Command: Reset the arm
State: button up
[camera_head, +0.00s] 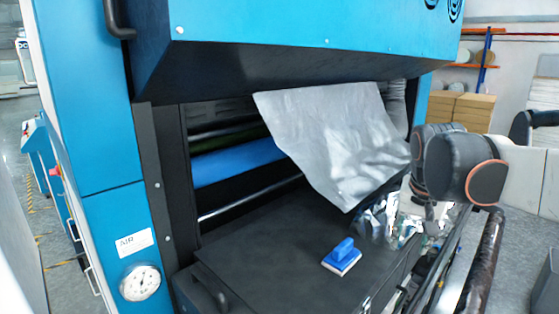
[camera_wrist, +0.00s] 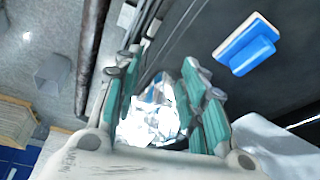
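My gripper (camera_wrist: 162,64) shows in the wrist view with two teal-padded fingers spread apart. Crumpled white and blue material (camera_wrist: 152,122) shows in the gap between them; whether the fingers touch it is unclear. In the head view, the dark joint of my arm (camera_head: 470,168) is at the right, and the fingers below it are hard to make out beside similar crumpled material (camera_head: 376,218) at the right side of the black platform (camera_head: 270,250).
A blue-and-white block (camera_head: 342,257) lies on the platform. A pale sheet (camera_head: 335,130) hangs in front of the machine's opening, near a blue roller (camera_head: 235,163). The blue machine hood (camera_head: 300,35) overhangs the platform. A dark roll (camera_head: 483,265) runs along the right.

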jog(key=s+a+f+n+t+b, duration=0.1)
jog(key=s+a+f+n+b, duration=0.1)
jog(key=s+f+b, duration=0.3)
jog(key=s+a+f+n+t+y+b, duration=0.1)
jog(key=s+a+f+b, duration=0.3)
jog(key=f, duration=0.8)
jog(key=s+a+f+n+t+b, duration=0.1)
jog(key=s+a+f+n+b, duration=0.2)
jog(key=s+f+b, duration=0.4)
notch_tip(320, 180, down, 2)
jog(key=shift+s+a+t+y, duration=0.4)
jog(key=shift+s+a, duration=0.15)
jog(key=shift+s, duration=0.3)
jog(key=shift+o, duration=0.4)
jog(key=shift+d, duration=0.15)
